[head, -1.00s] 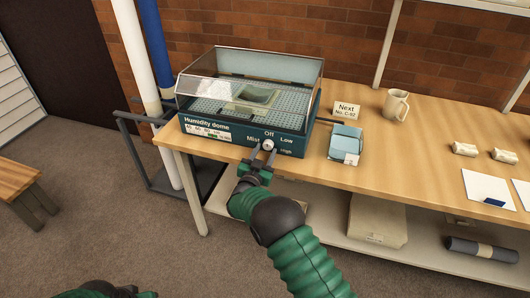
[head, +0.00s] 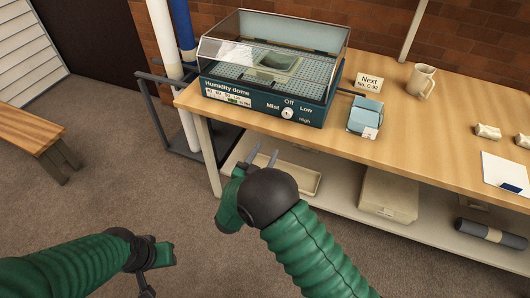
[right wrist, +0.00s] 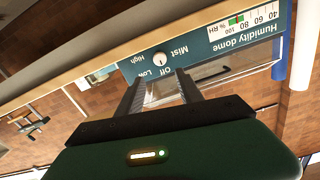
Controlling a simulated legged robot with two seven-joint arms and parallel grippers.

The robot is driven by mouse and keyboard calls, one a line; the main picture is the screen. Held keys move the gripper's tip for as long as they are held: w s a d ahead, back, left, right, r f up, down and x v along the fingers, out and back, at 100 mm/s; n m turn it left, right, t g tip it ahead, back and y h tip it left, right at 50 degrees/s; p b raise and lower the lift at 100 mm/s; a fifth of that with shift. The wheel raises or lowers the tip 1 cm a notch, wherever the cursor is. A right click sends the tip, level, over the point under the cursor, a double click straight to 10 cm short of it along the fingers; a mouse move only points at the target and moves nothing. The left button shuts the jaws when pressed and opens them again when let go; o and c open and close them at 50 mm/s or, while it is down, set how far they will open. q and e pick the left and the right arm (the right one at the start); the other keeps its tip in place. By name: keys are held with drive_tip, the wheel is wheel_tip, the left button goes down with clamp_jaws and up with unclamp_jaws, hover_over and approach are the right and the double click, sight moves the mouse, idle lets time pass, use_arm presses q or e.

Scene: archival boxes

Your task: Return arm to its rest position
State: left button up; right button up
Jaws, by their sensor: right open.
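My right gripper (head: 263,156) is in front of the table, below and to the left of the humidity dome's dial (head: 287,113), apart from it. Its two fingers are spread with nothing between them; they also show in the right wrist view (right wrist: 160,80). The white dial, also in the right wrist view (right wrist: 160,59), sits among the labels Mist, Off, Low and High on the dark teal humidity dome (head: 262,102). My left gripper (head: 147,280) is low at the bottom left over the floor, partly cut off; its fingers are too unclear to judge.
The wooden table (head: 420,145) has a front edge close beyond my right gripper. A lower shelf (head: 340,205) holds a shallow tray (head: 300,178) and a box (head: 388,195). A blue box (head: 364,117) and a mug (head: 421,80) stand on top.

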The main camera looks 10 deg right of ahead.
idle(0.4)
drive_tip(key=s+d+f+n+g+y, duration=0.1)
drive_tip(key=s+d+n+g+y, duration=0.25)
drive_tip(key=s, duration=0.55)
drive_tip(key=s+d+n+g+y+p, duration=0.1)
drive_tip(key=s+d+n+g+y, duration=0.15)
drive_tip(key=s+g, duration=0.45)
drive_tip(key=s+d+f+n+g+y, duration=0.1)
drive_tip(key=s+d+n+g+y, duration=0.2)
drive_tip(key=s, duration=0.9)
wheel_tip(320, 180, up, 12)
drive_tip(key=w+a+t+y+p, duration=0.1)
drive_tip(key=p, duration=1)
drive_tip(key=shift+f, duration=0.25)
